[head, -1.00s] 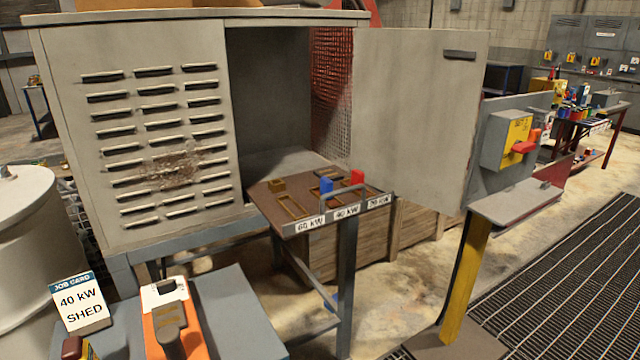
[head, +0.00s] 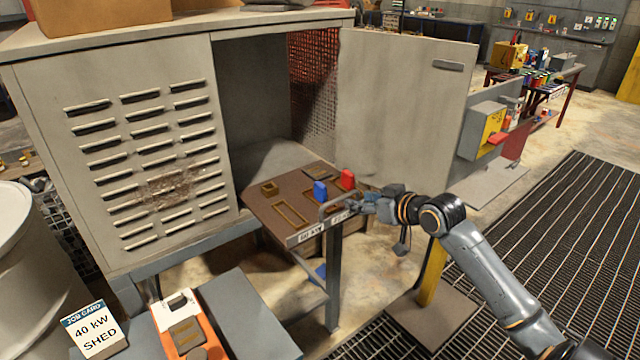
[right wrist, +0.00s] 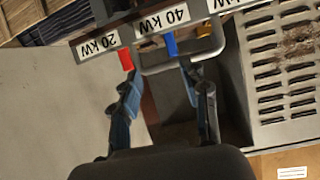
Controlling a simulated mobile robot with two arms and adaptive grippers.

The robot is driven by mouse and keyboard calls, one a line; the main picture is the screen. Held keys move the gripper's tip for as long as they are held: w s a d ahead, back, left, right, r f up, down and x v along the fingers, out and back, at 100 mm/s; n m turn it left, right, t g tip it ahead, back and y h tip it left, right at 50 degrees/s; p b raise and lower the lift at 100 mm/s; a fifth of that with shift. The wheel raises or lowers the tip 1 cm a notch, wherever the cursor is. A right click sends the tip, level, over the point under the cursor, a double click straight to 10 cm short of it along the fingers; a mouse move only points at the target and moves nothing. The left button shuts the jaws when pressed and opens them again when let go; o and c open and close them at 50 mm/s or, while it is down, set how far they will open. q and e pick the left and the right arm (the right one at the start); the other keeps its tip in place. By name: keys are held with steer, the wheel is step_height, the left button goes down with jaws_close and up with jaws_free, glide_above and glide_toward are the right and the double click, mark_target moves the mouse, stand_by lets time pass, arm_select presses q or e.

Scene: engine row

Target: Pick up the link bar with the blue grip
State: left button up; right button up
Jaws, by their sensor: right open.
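The link bar's blue grip (head: 320,189) stands upright on the brown panel (head: 262,205) in front of the open cabinet. In the right wrist view the blue grip (right wrist: 171,44) is beside the 40 kW label (right wrist: 163,18). My right gripper (head: 352,206) is at the panel's front edge, just right of the blue grip. In the right wrist view its fingers (right wrist: 160,75) are open and empty, with the blue grip beyond and between them, nearer the right finger. The bar below the grip is mostly hidden. My left gripper is out of view.
A red grip (head: 347,179) stands close to the right of the blue one; a tan block (head: 269,188) is to its left. A grey rail (right wrist: 190,68) crosses the panel's front. The open cabinet door (head: 400,110) rises behind. A job card (head: 93,330) reads 40 kW SHED.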

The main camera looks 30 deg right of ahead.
step_height(320, 180, up, 4)
steer(key=a, duration=0.1)
steer(key=p, duration=0.2)
glide_toward(321, 184)
steer(key=shift+w+f+n+y, duration=0.25)
steer(key=shift+w+n+y, duration=0.05)
steer(key=shift+w, duration=0.45)
steer(key=shift+w+f, duration=0.25)
steer(key=shift+w, duration=0.2)
steer(key=shift+w+a+f+p, duration=0.15)
steer(key=shift+w+p, duration=0.35)
steer(key=shift+p, duration=0.3)
steer(key=p+x, duration=0.1)
steer(key=x, duration=0.2)
steer(key=shift+w+f, duration=0.1)
steer(key=shift+f, duration=0.05)
steer(key=shift+w+f, duration=0.25)
steer(key=shift+w, duration=0.15)
jaws_close()
